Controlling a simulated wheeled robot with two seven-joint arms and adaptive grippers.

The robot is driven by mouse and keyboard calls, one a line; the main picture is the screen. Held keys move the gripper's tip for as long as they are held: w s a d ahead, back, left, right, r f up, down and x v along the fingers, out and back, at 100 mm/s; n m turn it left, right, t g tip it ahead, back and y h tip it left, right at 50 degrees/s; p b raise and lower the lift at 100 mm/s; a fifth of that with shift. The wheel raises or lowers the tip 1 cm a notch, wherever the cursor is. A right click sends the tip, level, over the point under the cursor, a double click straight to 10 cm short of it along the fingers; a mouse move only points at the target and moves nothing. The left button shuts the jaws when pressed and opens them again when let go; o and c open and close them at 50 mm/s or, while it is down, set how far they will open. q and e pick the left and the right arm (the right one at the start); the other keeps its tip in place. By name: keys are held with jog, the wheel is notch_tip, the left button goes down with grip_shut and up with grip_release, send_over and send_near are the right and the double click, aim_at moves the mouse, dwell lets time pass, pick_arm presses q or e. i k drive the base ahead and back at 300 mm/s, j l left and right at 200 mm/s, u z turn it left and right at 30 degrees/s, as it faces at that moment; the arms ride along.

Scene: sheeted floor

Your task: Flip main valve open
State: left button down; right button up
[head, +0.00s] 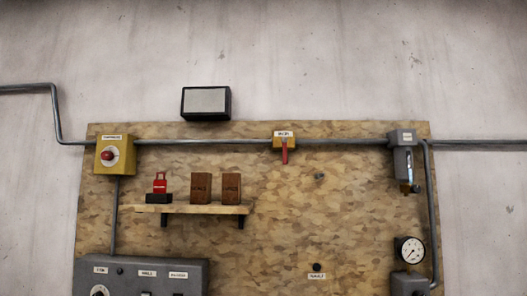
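A small yellow valve block (290,144) sits on the horizontal grey pipe, at the upper middle of the wooden board. It has a white label on top, too small to read surely; it may be the main valve. Its red lever (285,155) hangs straight down, at right angles to the pipe. A grey unit (403,160) with a label and a metal handle hangs on the pipe further right; its handle also points down. Neither of my grippers shows in the head view.
The chipboard panel (300,235) also bears a yellow box with a red button (107,155), a shelf (190,209) with a red item and two brown blocks, a grey control box (140,272) and a round gauge (409,250). The space in front of the red lever looks clear.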

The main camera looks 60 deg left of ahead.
aim_at(284, 140)
jog(key=u, duration=1.7)
